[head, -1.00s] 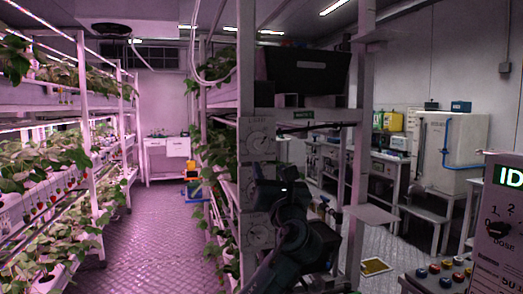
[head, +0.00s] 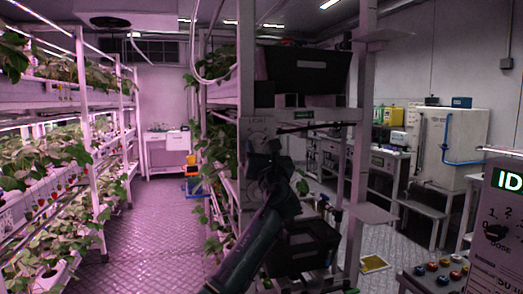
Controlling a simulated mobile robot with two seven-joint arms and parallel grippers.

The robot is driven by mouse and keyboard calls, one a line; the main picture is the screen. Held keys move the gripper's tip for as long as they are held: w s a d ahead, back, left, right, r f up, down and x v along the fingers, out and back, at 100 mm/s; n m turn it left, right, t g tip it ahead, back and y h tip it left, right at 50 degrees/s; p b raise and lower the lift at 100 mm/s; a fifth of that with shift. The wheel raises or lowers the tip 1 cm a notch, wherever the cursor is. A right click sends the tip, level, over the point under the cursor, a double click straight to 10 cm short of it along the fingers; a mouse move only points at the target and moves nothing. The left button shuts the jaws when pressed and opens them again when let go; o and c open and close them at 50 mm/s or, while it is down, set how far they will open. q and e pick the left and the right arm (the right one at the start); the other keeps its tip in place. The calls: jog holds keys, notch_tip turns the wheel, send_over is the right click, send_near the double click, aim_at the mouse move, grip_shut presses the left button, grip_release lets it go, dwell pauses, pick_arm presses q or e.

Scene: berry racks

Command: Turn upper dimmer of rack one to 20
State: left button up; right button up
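The end post of the middle rack (head: 246,75) carries a panel with a round upper dimmer dial (head: 257,131) under a "LIGHT" label. My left gripper (head: 272,152) is in front of this panel, at the lower part of the upper dial, and covers some of it. Whether it touches the knob I cannot tell. Its fingers are dark and small, so open or shut does not show. The dial's setting cannot be read. My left arm hides most of the panel below. My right gripper is out of view.
A dark crate (head: 308,71) sits on the rack's upper end shelf, and another dark crate (head: 303,246) stands low behind my arm. A control box (head: 500,225) with a dose knob is at the right edge. The aisle floor (head: 150,225) on the left is clear.

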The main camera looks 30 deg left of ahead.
pick_arm(q)
jog(key=c, duration=0.9)
